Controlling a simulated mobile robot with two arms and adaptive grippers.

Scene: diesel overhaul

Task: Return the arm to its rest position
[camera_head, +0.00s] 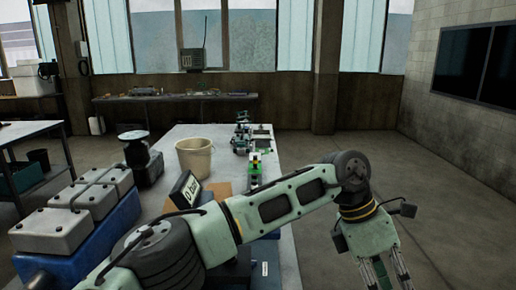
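One green-grey arm of mine comes in from the lower left and reaches across the front of the workbench (285,200). It bends down at a dark joint on the right. My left gripper (386,272) hangs from it at the lower right, over the floor beyond the bench's right side. Its fingers point down and the bottom edge of the picture cuts off their tips, so whether it is open or shut does not show. No held object shows in the visible part. My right gripper is not in view.
On the bench are a beige bucket (195,158), a display reading "0 bar" (185,190), a small green and yellow device (255,165) and mechanical parts farther back. A blue engine block with grey covers (55,229) stands at left. The floor (430,200) at right is clear.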

